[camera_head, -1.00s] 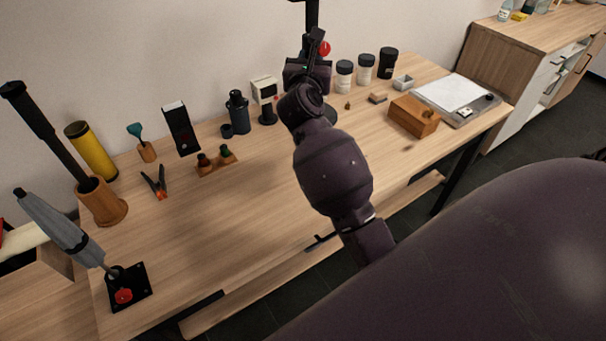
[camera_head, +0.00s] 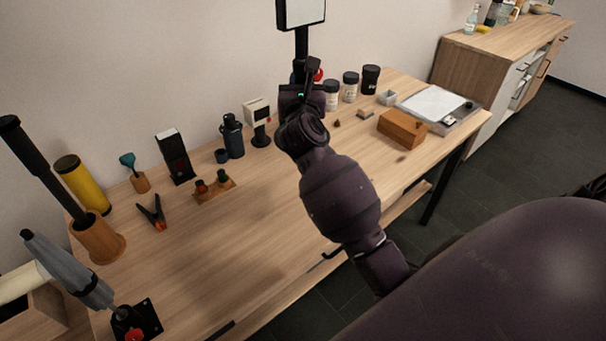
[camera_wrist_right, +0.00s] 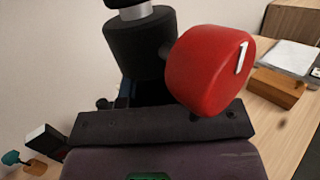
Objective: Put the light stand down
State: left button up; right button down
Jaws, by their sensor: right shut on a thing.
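The light stand (camera_head: 301,45) has a pale panel with a dark frame at its top, a thin black pole and a red knob. In the head view it is upright at the back of the table (camera_head: 260,225). My right gripper (camera_head: 303,92) is at the pole, shut on the stand just below the knob. In the right wrist view the red knob (camera_wrist_right: 208,68) and a black collar (camera_wrist_right: 140,45) are close in front of the gripper. My arm hides the stand's lower part, so I cannot tell whether its foot touches the table. My left gripper is not in view.
Left of the stand are a small white-headed device (camera_head: 258,122), a dark bottle (camera_head: 232,137) and a wooden holder (camera_head: 214,190). Right of it are several jars (camera_head: 350,87), a wooden box (camera_head: 402,128) and a white-topped tray (camera_head: 437,105). The front middle of the table is clear.

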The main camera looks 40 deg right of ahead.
notch_tip(320, 180, down, 8)
jog(key=shift+r+b, duration=0.2)
jog(key=shift+b, duration=0.95)
notch_tip(320, 180, down, 6)
jog(key=shift+r+b, duration=0.2)
jog(key=shift+b, duration=0.9)
jog(key=shift+f, duration=0.4)
notch_tip(320, 180, down, 5)
jog(key=b, duration=0.2)
jog(key=shift+f+b, duration=0.1)
jog(key=shift+b, duration=0.2)
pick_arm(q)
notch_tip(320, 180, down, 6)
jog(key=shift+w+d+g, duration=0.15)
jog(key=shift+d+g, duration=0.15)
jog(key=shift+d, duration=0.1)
pick_arm(e)
jog(key=c, duration=0.9)
grip_release()
